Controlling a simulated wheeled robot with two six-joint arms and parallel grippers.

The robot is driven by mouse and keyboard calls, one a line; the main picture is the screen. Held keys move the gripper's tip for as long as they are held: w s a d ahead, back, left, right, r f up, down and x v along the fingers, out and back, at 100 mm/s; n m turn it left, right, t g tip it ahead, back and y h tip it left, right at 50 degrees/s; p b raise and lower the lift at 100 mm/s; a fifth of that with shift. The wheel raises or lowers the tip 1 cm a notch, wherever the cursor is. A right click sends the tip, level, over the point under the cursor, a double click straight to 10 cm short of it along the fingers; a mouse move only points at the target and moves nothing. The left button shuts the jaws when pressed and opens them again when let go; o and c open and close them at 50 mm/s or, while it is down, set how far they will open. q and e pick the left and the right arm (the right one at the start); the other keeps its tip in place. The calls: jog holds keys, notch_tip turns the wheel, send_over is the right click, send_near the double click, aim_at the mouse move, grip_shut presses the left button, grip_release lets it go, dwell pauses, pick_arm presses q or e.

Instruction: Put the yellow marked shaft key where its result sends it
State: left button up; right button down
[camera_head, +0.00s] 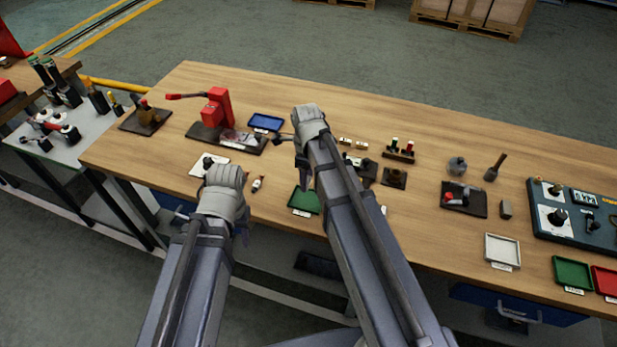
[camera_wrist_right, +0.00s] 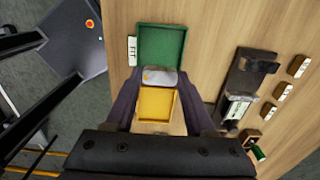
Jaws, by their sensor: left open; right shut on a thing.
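My right gripper (camera_wrist_right: 161,84) is shut on a small grey shaft key (camera_wrist_right: 160,76) with a yellow mark. In the right wrist view the key shows between the fingers, over the border between a green tray (camera_wrist_right: 161,28) labelled FIT and a yellow tray (camera_wrist_right: 157,120). I cannot tell its height above them. In the head view the green tray (camera_head: 304,213) is at the bench's front edge, and my right arm hides the yellow tray and the key. My left gripper (camera_head: 226,178) is open near the front edge, left of the green tray; its fingertips are mostly hidden.
A red press (camera_head: 218,108), a blue tray (camera_head: 266,122) and a white plate (camera_head: 198,170) stand to the left. A white tray (camera_head: 502,250), another green tray (camera_head: 573,272) and a red tray (camera_head: 605,280) are at right.

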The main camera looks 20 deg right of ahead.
aim_at(307, 200)
jog(key=shift+f, duration=0.15)
notch_tip(307, 200, down, 7)
jog(key=b, duration=0.7)
jog(key=shift+f+b, duration=0.35)
jog(key=shift+b, duration=0.1)
dwell(0.6)
jog(key=shift+c, duration=0.9)
grip_release()
jog(key=shift+r+p, duration=3.55)
jog(key=shift+r, duration=0.05)
jog(key=shift+f, duration=0.1)
jog(key=shift+s, duration=0.1)
